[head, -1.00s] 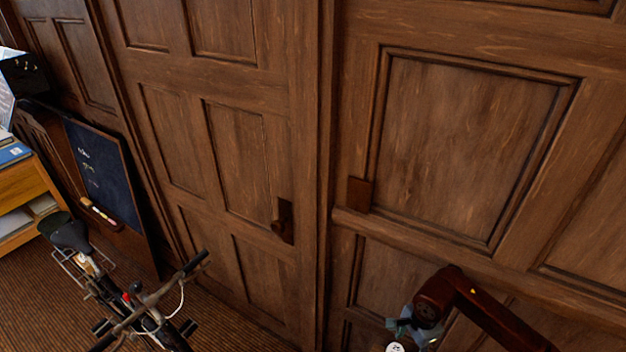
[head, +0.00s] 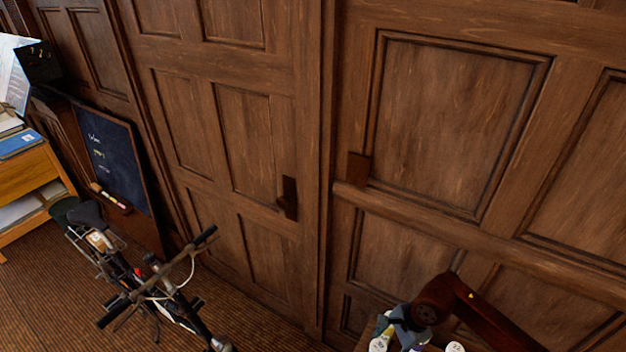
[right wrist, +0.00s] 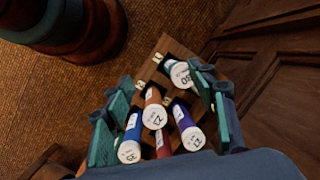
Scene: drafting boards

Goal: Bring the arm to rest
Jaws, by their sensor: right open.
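My right gripper (head: 396,326) is at the bottom of the head view, at the end of a dark red arm coming in from the right. In the right wrist view its two teal fingers (right wrist: 163,88) are spread wide with nothing gripped between them. Beyond and below them is a wooden rack (right wrist: 152,72) holding several coloured tubes with white numbered ends, among them a blue tube (right wrist: 133,130) and a purple tube (right wrist: 184,117). The nearer hand parts hide some of the rack. My left gripper is in neither view.
A panelled wooden wall (head: 450,130) with a door (head: 235,150) stands ahead. A bicycle (head: 150,285) is at lower left, by a small chalkboard (head: 108,155) and a wooden cabinet (head: 30,185). Ribbed brown carpet (head: 50,300) shows around the bicycle.

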